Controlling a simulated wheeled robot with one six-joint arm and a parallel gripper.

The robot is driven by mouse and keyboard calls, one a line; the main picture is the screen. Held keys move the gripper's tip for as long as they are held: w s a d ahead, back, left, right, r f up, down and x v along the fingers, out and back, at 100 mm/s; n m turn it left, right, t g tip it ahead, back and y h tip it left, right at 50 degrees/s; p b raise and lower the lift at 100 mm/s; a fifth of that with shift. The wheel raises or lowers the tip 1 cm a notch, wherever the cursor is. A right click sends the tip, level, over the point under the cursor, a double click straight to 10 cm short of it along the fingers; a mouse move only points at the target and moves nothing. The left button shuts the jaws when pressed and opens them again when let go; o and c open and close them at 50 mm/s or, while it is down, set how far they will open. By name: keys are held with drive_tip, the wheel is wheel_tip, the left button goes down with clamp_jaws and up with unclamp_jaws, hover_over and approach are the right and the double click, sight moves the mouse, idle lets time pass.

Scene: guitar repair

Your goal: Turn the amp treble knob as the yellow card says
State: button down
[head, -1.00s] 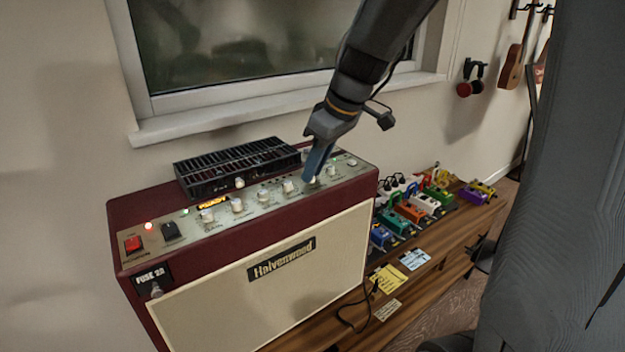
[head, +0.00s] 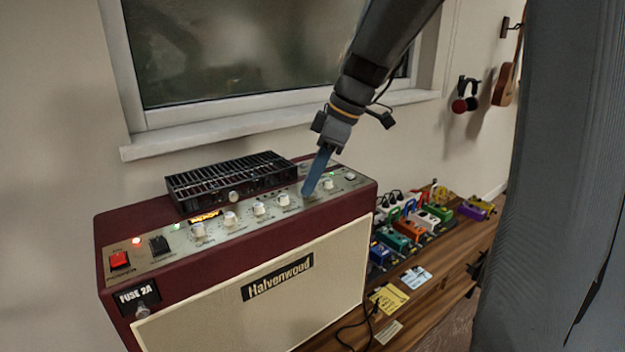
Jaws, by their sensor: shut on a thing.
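The dark red amp (head: 215,260) with a cream "Halvenwood" front stands at the left in the head view. Its top panel carries a row of white knobs. My gripper (head: 309,190) comes down from above onto the right half of this row. Its blue fingers are shut on a white knob there, which they mostly hide. Free knobs stand to its left (head: 284,199) and right (head: 327,184). The knob labels are too small to read.
A black slatted unit (head: 230,180) sits on the amp behind the knobs. A red switch (head: 119,259) is at the panel's left. The window sill (head: 230,130) is behind.

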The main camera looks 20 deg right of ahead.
drive_tip(key=c, duration=1.7)
unclamp_jaws()
drive_tip(key=shift+o, duration=0.2)
drive_tip(key=shift+r, duration=0.1)
drive_tip(key=v, duration=0.7)
drive_tip(key=shift+d+r+b, duration=0.2)
drive_tip(key=shift+r+b, duration=0.05)
drive_tip(key=shift+b, duration=0.05)
drive_tip(key=shift+s, duration=0.15)
